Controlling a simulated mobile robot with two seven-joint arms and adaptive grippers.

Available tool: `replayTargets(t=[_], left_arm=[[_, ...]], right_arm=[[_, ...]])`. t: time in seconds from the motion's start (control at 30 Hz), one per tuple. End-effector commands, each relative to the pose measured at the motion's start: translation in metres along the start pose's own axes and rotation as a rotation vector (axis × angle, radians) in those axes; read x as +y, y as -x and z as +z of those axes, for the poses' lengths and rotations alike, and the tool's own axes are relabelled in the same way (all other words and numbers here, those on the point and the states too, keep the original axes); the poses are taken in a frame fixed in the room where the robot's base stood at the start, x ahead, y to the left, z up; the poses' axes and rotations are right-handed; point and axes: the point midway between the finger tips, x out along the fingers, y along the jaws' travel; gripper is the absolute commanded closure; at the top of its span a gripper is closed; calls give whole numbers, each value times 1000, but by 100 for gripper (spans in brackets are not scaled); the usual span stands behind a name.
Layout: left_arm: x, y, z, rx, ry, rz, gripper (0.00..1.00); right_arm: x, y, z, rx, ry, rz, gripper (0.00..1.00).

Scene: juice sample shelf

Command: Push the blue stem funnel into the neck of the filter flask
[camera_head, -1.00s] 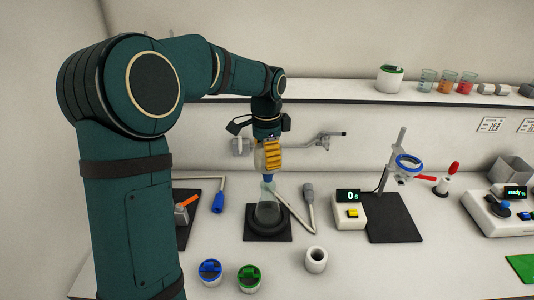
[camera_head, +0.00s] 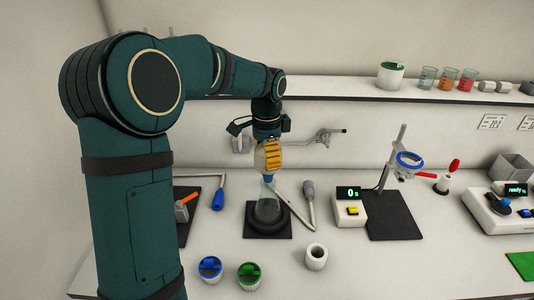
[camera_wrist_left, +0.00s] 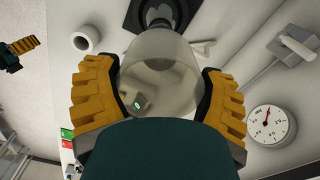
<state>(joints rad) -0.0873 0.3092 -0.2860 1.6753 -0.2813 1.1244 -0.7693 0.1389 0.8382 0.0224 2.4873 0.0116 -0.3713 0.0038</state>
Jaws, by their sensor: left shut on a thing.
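My left gripper (camera_head: 268,156), with yellow finger pads, is shut on the funnel and holds it upright above the filter flask. In the left wrist view the funnel's clear, wide bowl (camera_wrist_left: 160,75) sits between the two yellow fingers. In the head view its short blue stem (camera_head: 267,179) points down at the flask's neck. The clear conical filter flask (camera_head: 268,209) stands in a dark ring on a black mat (camera_head: 285,236). The stem's tip meets the neck in the picture; I cannot tell how far it is inside.
A white cylinder (camera_head: 316,257), a blue-topped pot (camera_head: 210,268) and a green-topped pot (camera_head: 249,275) stand in front. A round gauge (camera_wrist_left: 270,126) shows in the left wrist view.

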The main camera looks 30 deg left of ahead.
Motion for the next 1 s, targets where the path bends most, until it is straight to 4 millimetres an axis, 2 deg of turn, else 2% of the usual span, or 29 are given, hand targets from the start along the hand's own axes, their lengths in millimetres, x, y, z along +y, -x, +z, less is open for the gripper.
replayTargets(t=[0.7, 1.0], left_arm=[[0, -14, 0, 0, 0, 0, 63], [0, -15, 0, 0, 0, 0, 63]], right_arm=[[3, -8, 1, 0, 0, 0, 53], [3, -8, 1, 0, 0, 0, 53]])
